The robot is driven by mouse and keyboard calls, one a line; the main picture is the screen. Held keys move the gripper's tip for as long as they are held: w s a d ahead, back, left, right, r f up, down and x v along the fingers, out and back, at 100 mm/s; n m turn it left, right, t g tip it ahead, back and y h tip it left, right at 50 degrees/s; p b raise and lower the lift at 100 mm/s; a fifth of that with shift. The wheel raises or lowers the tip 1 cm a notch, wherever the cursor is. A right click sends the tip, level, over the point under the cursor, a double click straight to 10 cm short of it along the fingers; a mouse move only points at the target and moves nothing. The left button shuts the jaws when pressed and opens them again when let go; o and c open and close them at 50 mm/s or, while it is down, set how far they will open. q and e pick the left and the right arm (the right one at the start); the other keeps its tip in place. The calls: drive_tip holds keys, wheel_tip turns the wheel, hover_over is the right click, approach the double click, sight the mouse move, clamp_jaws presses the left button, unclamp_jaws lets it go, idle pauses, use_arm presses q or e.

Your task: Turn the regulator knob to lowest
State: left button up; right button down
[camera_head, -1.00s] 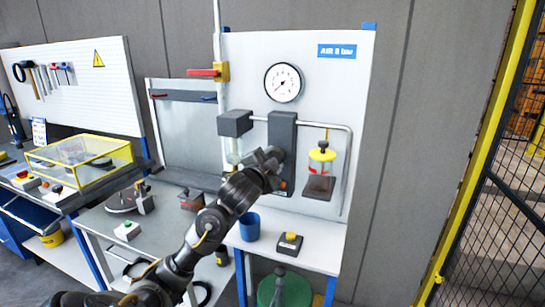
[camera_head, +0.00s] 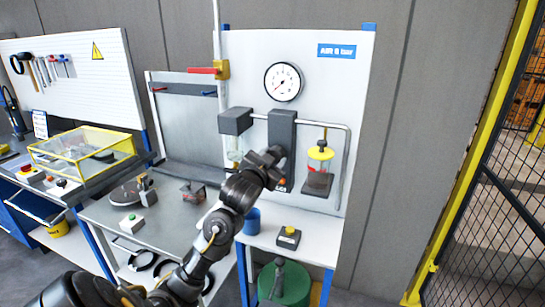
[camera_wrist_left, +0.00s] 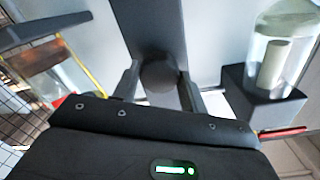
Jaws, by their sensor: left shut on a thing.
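The regulator (camera_head: 282,130) is a dark upright block on the white panel, below a round white gauge (camera_head: 284,82). My left gripper (camera_head: 276,156) is at the lower part of this block, and hides the knob in the head view. In the left wrist view the round dark knob (camera_wrist_left: 159,75) sits between the two fingers of the gripper (camera_wrist_left: 160,88), which is shut on it. The gauge needle points to the lower left; its reading is too small to tell. My right gripper is not in view.
A clear bowl with a yellow top (camera_head: 320,165) hangs right of the regulator, and a dark filter block (camera_head: 235,122) is at its left. A mesh fence (camera_head: 490,170) stands at the right.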

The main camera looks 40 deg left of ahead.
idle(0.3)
use_arm(q)
drive_tip(key=o, duration=1)
drive_tip(key=shift+c, duration=0.2)
drive_tip(key=p+v, duration=0.5)
drive_tip(key=v, duration=0.5)
drive_tip(key=shift+s, duration=0.4)
drive_tip(key=shift+d, duration=0.15)
